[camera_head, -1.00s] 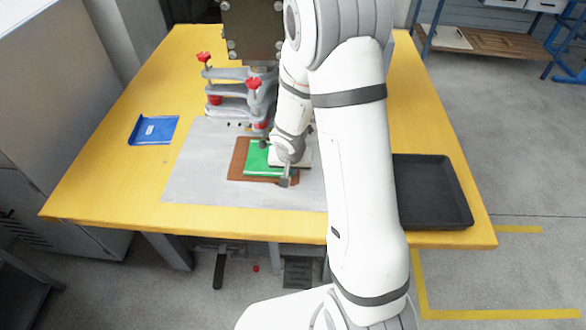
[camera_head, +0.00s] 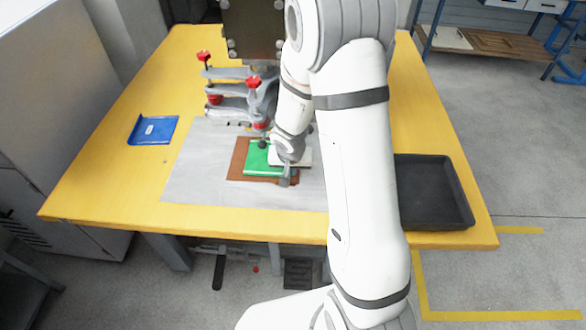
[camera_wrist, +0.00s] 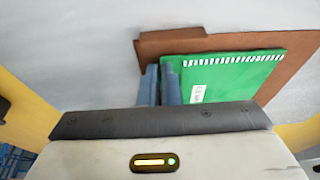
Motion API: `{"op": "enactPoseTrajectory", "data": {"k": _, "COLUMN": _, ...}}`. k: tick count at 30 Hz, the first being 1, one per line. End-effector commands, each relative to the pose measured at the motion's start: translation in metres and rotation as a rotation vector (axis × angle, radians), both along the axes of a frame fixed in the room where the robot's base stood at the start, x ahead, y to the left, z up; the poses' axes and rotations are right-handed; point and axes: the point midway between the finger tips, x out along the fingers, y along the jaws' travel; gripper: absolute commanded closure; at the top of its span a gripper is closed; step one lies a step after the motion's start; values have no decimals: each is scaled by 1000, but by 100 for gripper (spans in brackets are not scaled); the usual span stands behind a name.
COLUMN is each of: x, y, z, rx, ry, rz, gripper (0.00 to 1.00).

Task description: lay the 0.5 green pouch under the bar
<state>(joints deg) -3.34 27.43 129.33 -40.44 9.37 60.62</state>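The green pouch (camera_head: 262,160) lies flat on a brown mat (camera_head: 237,168) below the press. In the wrist view the pouch (camera_wrist: 235,75) has a white striped band along its far edge and a small white label, too blurred to read fully. My gripper (camera_head: 287,175) is low at the right side of the pouch in the head view. In the wrist view the two blue-grey fingers (camera_wrist: 161,85) are close together, with the pouch's left edge between them. The bar is not clearly visible; the press's dark head (camera_head: 252,30) stands behind the pouch.
A grey clamp stand with red knobs (camera_head: 254,82) stands behind left of the pouch. A blue tray (camera_head: 153,130) lies at the left of the yellow table (camera_head: 110,195). A black tray (camera_head: 435,200) sits at the right. My arm covers the table's middle right.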

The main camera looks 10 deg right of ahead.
Motion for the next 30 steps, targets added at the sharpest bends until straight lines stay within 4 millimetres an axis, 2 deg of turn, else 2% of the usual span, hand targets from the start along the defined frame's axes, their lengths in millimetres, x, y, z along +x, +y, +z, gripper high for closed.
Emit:
{"op": "enactPoseTrajectory", "data": {"k": 22, "x": 0, "y": 0, "z": -2, "rx": 0, "ry": 0, "rz": 0, "gripper": 100}}
{"op": "enactPoseTrajectory", "data": {"k": 30, "x": 0, "y": 0, "z": -2, "rx": 0, "ry": 0, "rz": 0, "gripper": 76}}
